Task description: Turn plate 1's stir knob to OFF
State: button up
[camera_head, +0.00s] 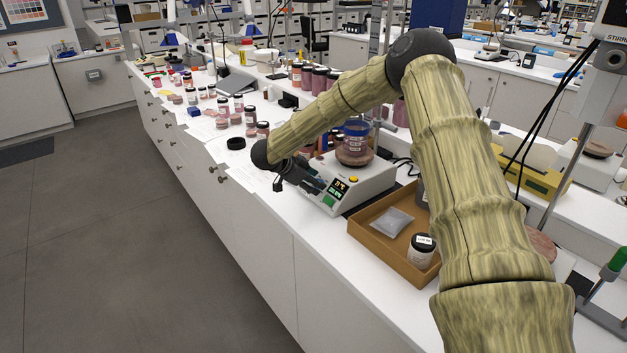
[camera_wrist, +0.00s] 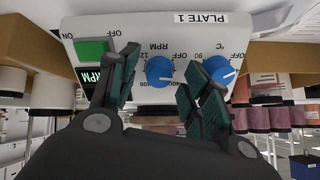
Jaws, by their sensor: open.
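Plate 1 (camera_head: 370,187) is a white hotplate on the bench, with a jar (camera_head: 356,136) on its round top. Its front panel, labelled PLATE 1 (camera_wrist: 187,18), fills the upper wrist view. The blue stir knob (camera_wrist: 160,71), marked RPM, shows between my fingertips; its white line seems to point to the lower right in that view. A second blue knob (camera_wrist: 219,69), marked °C, is just right of my right finger. My gripper (camera_wrist: 164,84) is open, a finger on each side of the stir knob. Contact cannot be told. In the head view my gripper (camera_head: 312,180) is at the panel.
A green switch (camera_wrist: 92,51) and an RPM display (camera_wrist: 89,77) are left of my left finger. A brown tray (camera_head: 387,239) with a grey packet and a jar (camera_head: 421,250) stands right of the plate. Several jars and a black ring (camera_head: 236,143) lie on the bench's left.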

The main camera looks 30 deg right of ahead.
jog(key=shift+d+f, duration=0.2)
jog(key=shift+d, duration=0.05)
jog(key=shift+c, duration=0.5)
jog(key=c, duration=0.9)
jog(key=shift+c, duration=0.2)
jog(key=shift+r+p, duration=0.1)
jog(key=shift+p, duration=0.3)
jog(key=n+p, duration=0.3)
jog(key=shift+r, duration=0.15)
jog(key=n+p, duration=0.4)
jog(key=n, duration=0.1)
jog(key=shift+s+f, duration=0.1)
jog(key=shift+f, duration=0.1)
